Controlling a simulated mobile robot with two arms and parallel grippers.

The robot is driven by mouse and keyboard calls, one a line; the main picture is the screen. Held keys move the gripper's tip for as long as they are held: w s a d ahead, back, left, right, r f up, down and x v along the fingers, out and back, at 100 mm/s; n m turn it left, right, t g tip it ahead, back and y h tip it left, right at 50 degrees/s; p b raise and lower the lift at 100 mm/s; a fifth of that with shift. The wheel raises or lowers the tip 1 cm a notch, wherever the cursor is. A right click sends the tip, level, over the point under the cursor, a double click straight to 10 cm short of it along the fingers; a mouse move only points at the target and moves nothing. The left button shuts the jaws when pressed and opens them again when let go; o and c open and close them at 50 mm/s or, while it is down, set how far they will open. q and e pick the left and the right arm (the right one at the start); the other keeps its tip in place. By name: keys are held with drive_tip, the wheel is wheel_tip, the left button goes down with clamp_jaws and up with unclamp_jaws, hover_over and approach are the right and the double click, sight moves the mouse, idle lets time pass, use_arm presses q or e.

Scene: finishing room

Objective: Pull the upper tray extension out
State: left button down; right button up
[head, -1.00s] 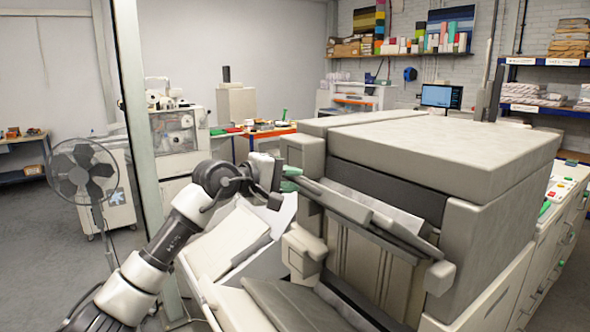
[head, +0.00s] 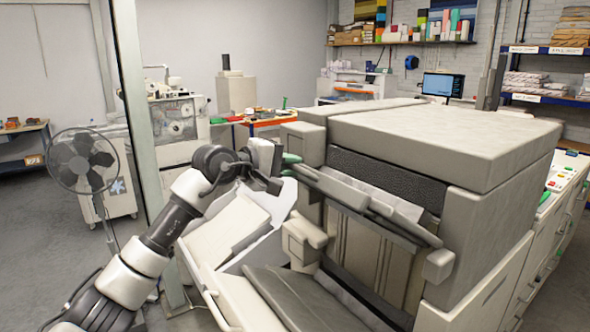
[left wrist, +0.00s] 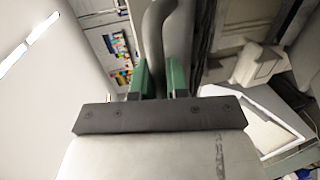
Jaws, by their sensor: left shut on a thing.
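The large grey machine (head: 440,135) fills the right half of the head view. Its upper tray (head: 345,192), a grey slanted panel, crosses the machine's front above a lower dark tray (head: 300,295). My left gripper (head: 291,160) is at the left end of the upper tray, with its green fingertips against that end. In the left wrist view, the green fingers of my left gripper (left wrist: 160,80) are shut on a grey, curved bar-like part (left wrist: 158,40) of the upper tray extension. The exact contact is partly hidden by the gripper's dark body. My right gripper is out of view.
A pale post (head: 143,130) stands left of my left arm, with a fan (head: 82,162) beyond it. An open white bin-like tray (head: 235,230) lies below my left gripper.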

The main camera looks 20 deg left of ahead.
use_arm(q)
drive_tip(key=s+a+r+b, duration=0.1)
drive_tip(key=s+a+r, duration=0.5)
drive_tip(key=s+r, duration=0.1)
drive_tip(key=shift+s+r+b, duration=0.15)
drive_tip(key=shift+s+b, duration=0.15)
drive_tip(key=shift+s, duration=0.05)
drive_tip(key=c, duration=1.4)
unclamp_jaws()
drive_tip(key=shift+a, duration=0.1)
drive_tip(key=shift+b+v, duration=2.2)
drive_tip(key=shift+v, duration=3.5)
